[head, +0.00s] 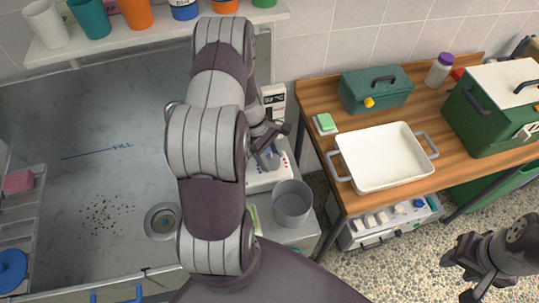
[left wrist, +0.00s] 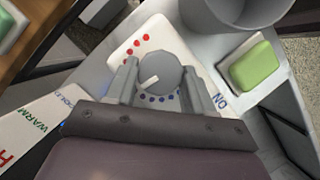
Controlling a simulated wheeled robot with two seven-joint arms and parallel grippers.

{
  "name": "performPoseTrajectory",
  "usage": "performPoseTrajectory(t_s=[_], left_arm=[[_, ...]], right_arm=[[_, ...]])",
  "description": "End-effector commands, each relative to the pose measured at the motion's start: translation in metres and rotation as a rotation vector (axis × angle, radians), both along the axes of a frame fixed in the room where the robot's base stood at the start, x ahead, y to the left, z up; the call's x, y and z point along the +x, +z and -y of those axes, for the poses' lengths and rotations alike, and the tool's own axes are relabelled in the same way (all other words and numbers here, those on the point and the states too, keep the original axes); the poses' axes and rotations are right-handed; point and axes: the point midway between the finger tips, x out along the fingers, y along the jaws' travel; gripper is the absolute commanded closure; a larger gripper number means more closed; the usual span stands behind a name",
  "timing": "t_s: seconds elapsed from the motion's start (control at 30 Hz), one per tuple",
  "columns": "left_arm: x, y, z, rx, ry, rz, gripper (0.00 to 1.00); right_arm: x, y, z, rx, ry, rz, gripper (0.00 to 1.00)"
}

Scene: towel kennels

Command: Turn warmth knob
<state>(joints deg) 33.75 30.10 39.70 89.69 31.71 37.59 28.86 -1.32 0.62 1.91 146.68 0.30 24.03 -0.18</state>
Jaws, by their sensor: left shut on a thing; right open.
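The warmth knob (left wrist: 160,78) is a round grey dial with a white pointer mark, on a white panel (left wrist: 138,40) with red dots on one side and blue dots on the other. In the left wrist view the fingers of my left gripper (left wrist: 160,88) stand on both sides of the knob and are shut on it. In the head view my left gripper (head: 268,158) is over the white panel, and my arm hides part of it. My right gripper (head: 470,275) is open and empty at the lower right, above the pebbled floor.
A grey metal cup (head: 292,205) stands close to the panel, and a green sponge (left wrist: 254,66) lies beside it. A steel sink (head: 110,130) is at the left. A wooden table holds a white tray (head: 385,160), a teal box (head: 375,90) and a green cooler (head: 495,110).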

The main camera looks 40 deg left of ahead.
Motion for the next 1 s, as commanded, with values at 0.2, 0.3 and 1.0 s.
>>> performPoseTrajectory(t_s=[0.2, 0.3, 1.0], left_arm=[[0.0019, 0.0008, 0.0000, 0.000, -0.127, 0.003, 0.78], [0.0017, 0.0006, 0.0005, -0.001, -0.169, 0.001, 0.78], [0.0021, 0.0008, 0.0003, 0.000, -0.231, 0.002, 0.41]], right_arm=[[0.0000, 0.0000, 0.0000, 0.000, 0.000, 0.000, 0.57], [0.0000, -0.0001, 0.0000, 0.000, 0.000, 0.000, 0.57], [0.0000, -0.0004, 0.0000, 0.000, 0.000, 0.000, 0.57]])
